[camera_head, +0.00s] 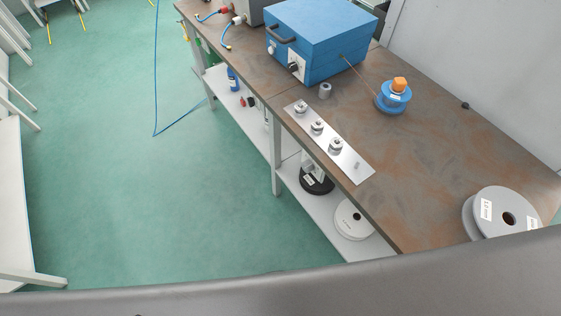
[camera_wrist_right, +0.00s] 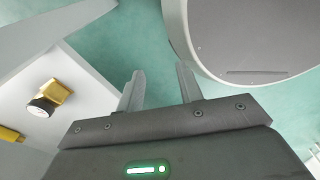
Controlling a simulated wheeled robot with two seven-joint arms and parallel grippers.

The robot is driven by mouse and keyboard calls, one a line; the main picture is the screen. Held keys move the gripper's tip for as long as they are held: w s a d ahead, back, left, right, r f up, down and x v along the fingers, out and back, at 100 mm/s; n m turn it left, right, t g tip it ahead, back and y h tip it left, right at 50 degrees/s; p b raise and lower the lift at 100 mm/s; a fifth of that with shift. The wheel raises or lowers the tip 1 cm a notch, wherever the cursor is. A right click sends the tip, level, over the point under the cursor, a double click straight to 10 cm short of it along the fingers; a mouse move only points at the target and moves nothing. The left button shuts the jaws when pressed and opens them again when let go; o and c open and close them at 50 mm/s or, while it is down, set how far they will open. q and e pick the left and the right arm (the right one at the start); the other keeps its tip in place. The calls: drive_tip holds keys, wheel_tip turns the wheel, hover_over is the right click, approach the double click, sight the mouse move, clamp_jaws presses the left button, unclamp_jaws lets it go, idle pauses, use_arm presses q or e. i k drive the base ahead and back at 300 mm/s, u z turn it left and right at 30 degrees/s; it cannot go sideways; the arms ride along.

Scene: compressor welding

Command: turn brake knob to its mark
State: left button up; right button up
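An orange knob (camera_head: 400,84) sits on top of a blue round spool unit (camera_head: 393,102) on the brown workbench, and is the likely brake knob. A small white label is on the unit just below the knob; its mark is too small to read. A thin wire runs from the blue box to this unit. My right gripper (camera_wrist_right: 160,90) shows only in the right wrist view, its two fingers apart with nothing between them, above the green floor and away from the knob. My left gripper is in neither view.
The workbench (camera_head: 430,165) holds a blue box (camera_head: 318,35), a metal plate (camera_head: 345,165) with several small fittings, and a grey reel (camera_head: 500,212). A lower shelf holds other reels. In the right wrist view, a brass fitting (camera_wrist_right: 57,92) lies on a white surface; a large grey rounded body is close by.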

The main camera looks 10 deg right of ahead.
sight(307, 166)
drive_tip(key=u, duration=0.5)
drive_tip(key=i, duration=0.65)
drive_tip(key=z, duration=2.4)
drive_tip(key=k, duration=0.1)
drive_tip(key=z, duration=0.8)
